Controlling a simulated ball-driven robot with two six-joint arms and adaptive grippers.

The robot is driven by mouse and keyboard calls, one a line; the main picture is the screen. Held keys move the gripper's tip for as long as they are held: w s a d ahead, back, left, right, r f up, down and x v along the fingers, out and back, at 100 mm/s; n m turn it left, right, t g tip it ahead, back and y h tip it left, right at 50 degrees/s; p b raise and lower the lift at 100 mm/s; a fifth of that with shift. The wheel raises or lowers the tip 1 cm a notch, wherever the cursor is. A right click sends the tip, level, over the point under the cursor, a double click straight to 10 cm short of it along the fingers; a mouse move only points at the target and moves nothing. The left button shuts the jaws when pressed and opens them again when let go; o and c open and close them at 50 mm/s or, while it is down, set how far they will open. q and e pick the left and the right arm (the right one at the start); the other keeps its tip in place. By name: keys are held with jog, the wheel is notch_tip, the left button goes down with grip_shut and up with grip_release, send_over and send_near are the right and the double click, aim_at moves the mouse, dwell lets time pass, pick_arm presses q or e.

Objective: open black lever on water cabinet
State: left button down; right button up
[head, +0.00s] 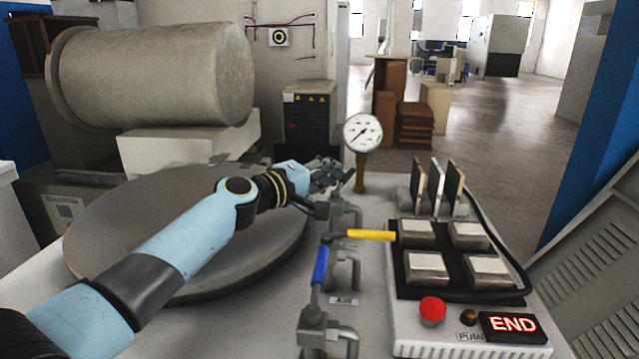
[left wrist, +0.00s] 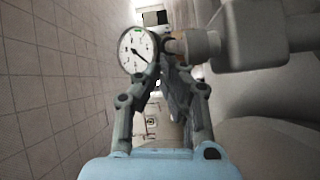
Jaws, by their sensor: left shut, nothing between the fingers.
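The water cabinet (head: 376,270) is a pale bench with a column of pipe valves. The front valve has a blue lever (head: 320,264) and the middle one has a yellow lever (head: 371,235) pointing right. A dark bar (head: 309,206) at the rear valve looks like the black lever, but my left wrist partly overlaps it and its full shape is hidden. My left gripper (head: 336,172) is shut and empty, above the rear valve and just left of the gauge. In the left wrist view its fingers (left wrist: 167,72) converge beside the gauge. My right gripper is out of view.
A round pressure gauge (head: 362,132) stands on a brass stem close to my left gripper; it also shows in the left wrist view (left wrist: 137,50). A tile-testing unit (head: 436,330) with a red button (head: 432,311) sits to the right. A large round plate (head: 110,235) lies under my left arm.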

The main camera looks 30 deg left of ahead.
aim_at(347, 174)
pick_arm(q)
jog(key=d, duration=0.1)
jog(key=b, duration=0.1)
jog(key=w+d+b, duration=0.1)
jog(key=shift+d+f, duration=0.25)
jog(key=shift+d, duration=0.05)
jog(key=shift+w+d+m+h+b, duration=0.1)
jog(key=shift+m+h+b, duration=0.2)
jog(key=shift+h+b, duration=0.15)
jog(key=shift+d+r+m+g+h+b, duration=0.1)
jog(key=shift+d+m+g+h+b, duration=0.1)
jog(key=shift+m+g+h+b, duration=0.3)
jog(key=shift+d+r, duration=0.1)
jog(key=shift+h, duration=0.25)
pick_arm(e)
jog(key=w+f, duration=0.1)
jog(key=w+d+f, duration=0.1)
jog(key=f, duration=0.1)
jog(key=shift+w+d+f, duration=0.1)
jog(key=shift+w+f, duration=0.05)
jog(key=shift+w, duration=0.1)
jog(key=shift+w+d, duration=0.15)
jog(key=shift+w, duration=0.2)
pick_arm(q)
jog(key=shift+r, duration=0.1)
